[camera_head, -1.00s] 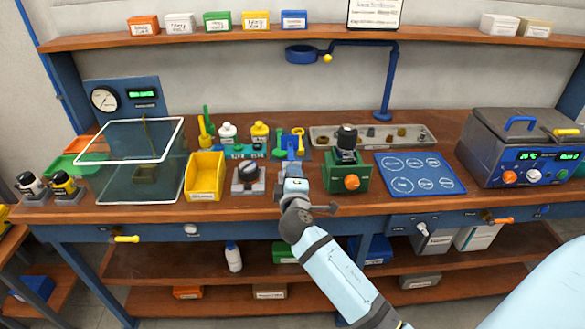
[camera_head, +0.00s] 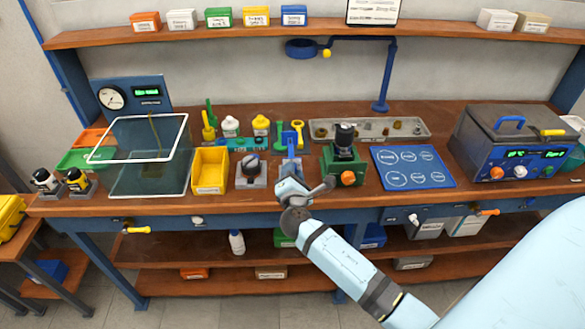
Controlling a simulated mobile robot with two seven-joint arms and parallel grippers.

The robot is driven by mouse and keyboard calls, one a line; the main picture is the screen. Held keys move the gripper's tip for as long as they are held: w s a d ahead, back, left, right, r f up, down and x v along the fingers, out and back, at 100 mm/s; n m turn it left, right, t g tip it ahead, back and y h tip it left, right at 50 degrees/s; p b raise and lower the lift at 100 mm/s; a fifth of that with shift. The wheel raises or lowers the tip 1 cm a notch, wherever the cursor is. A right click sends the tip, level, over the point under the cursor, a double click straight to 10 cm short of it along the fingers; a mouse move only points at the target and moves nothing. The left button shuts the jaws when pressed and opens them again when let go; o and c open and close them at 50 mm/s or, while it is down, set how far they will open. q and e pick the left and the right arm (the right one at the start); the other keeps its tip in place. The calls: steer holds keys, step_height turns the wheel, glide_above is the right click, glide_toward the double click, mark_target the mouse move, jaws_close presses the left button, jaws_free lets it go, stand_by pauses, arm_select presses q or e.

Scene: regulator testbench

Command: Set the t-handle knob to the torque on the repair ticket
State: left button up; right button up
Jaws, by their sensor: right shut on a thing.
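My right gripper (camera_head: 289,184) is over the front edge of the bench, in front of a blue upright fixture (camera_head: 291,150). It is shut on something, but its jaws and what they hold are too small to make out. A dark grey bar (camera_head: 323,188) sticks out to the right beside it; I cannot tell whether it is held. A grey block with a dark knob (camera_head: 251,168) stands just left of the gripper. I cannot identify the t-handle knob for certain. A framed sheet (camera_head: 373,12) on the shelf is cut off and unreadable. My left gripper is not in view.
A green regulator block (camera_head: 343,165) with a black top and orange knob stands right of the gripper. A yellow bin (camera_head: 210,170) and a clear shield (camera_head: 146,138) are to the left. A blue mat (camera_head: 412,167) and a heated bath (camera_head: 514,140) are to the right.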

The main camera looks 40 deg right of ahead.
steer(key=shift+n, duration=0.5)
steer(key=shift+p, duration=0.3)
steer(key=o, duration=0.9)
steer(key=shift+o, duration=0.2)
steer(key=b+v, duration=0.2)
steer(key=v, duration=1.1)
steer(key=shift+s, duration=0.4)
steer(key=shift+a, duration=0.15)
